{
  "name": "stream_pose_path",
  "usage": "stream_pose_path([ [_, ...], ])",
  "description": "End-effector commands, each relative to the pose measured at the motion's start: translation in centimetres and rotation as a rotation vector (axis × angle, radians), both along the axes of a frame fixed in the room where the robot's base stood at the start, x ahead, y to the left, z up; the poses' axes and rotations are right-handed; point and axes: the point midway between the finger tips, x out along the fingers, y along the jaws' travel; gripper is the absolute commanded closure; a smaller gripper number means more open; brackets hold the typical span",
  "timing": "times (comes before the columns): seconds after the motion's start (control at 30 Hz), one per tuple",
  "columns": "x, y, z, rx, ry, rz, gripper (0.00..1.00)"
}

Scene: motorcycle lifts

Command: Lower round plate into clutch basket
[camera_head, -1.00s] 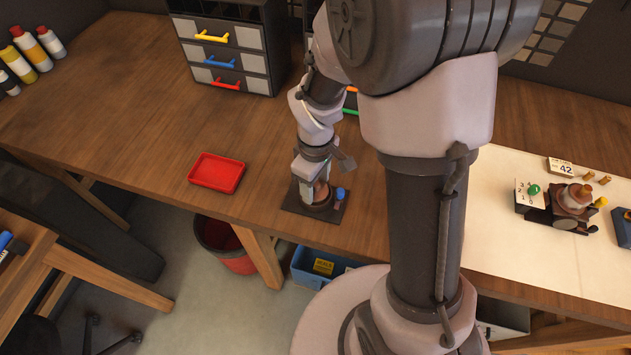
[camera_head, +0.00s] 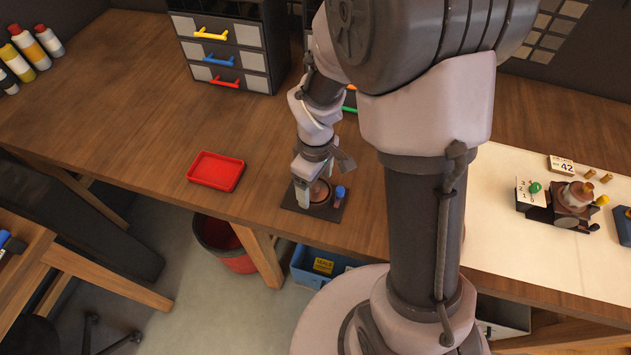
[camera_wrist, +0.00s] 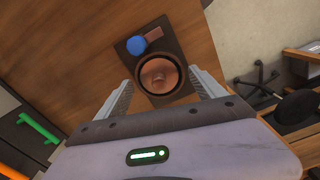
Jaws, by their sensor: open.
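In the wrist view the basket (camera_wrist: 170,91) shows a copper-coloured round face inside, with a raised centre. This face looks like the round plate (camera_wrist: 149,75) lying in the basket, but I cannot clearly tell plate from basket floor. My gripper (camera_wrist: 161,80) is open and empty, with one finger on each side of the basket. In the head view my gripper (camera_head: 303,192) is at the basket's left side and hides part of it.
A blue knob (camera_head: 340,191) stands on the base plate close beside the basket. A red tray (camera_head: 216,171) lies to the left on the bench. A drawer cabinet (camera_head: 226,50) stands behind. At the right are a white mat (camera_head: 540,270) and a small mechanical assembly (camera_head: 572,196). The left bench is mostly clear.

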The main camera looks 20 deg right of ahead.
Motion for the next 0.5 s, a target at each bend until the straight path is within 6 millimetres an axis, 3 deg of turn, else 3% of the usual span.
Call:
stream_pose_path([
  [0.13,0.0,0.0,0.6,0.000,-0.001,0.000,0.21],
  [0.23,0.1,0.0,2.3,0.000,-0.003,0.000,0.21],
  [0.5,0.1,0.0,11.0,0.000,-0.006,0.000,0.21],
])
